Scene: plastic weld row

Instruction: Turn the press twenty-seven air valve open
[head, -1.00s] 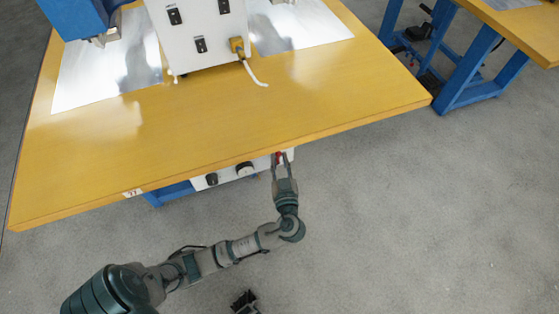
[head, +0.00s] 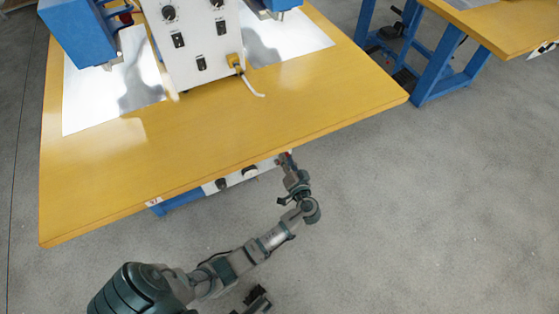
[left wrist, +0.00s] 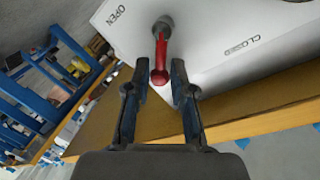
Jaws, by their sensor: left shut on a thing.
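The air valve has a red lever (left wrist: 160,62) on a dark round pivot (left wrist: 164,24). It is mounted on a white panel (left wrist: 215,30) marked OPEN on the left and CLOSED on the right in the left wrist view. The lever points down the picture, toward my gripper. My left gripper (left wrist: 160,88) has one finger on each side of the lever's end and is shut on it. In the head view my left gripper (head: 288,164) is at the table's front edge, where a little red shows. The rest of the valve is hidden there.
The yellow table top (head: 230,130) overhangs the white panel (head: 236,181), which has dark knobs. A white control box (head: 200,50) and blue presses (head: 82,35) stand on the table. Another blue-legged table (head: 440,70) is at the upper right. The grey floor (head: 420,210) in front is clear.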

